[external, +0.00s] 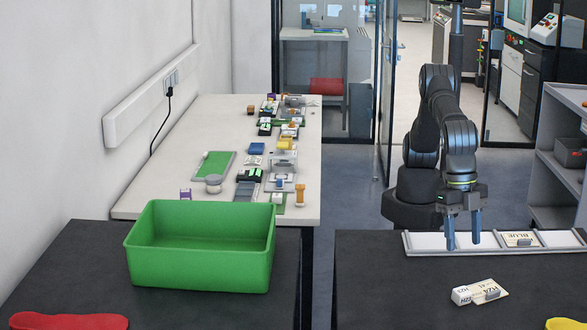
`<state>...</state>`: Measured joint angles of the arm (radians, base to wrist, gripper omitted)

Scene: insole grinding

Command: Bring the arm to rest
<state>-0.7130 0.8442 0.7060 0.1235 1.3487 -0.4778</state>
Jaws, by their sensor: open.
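My gripper (462,240) has two blue fingers pointing down over the left part of a white tray (421,242) on the right dark table. The fingers are apart and nothing shows between them. I cannot tell if the fingertips touch the tray. My dark arm is folded above its base behind the tray.
White labelled blocks (480,292) lie on the right dark table (380,290). A green bin (200,270) and a red insole (68,322) are on the left table. A white bench (160,190) holds many small parts.

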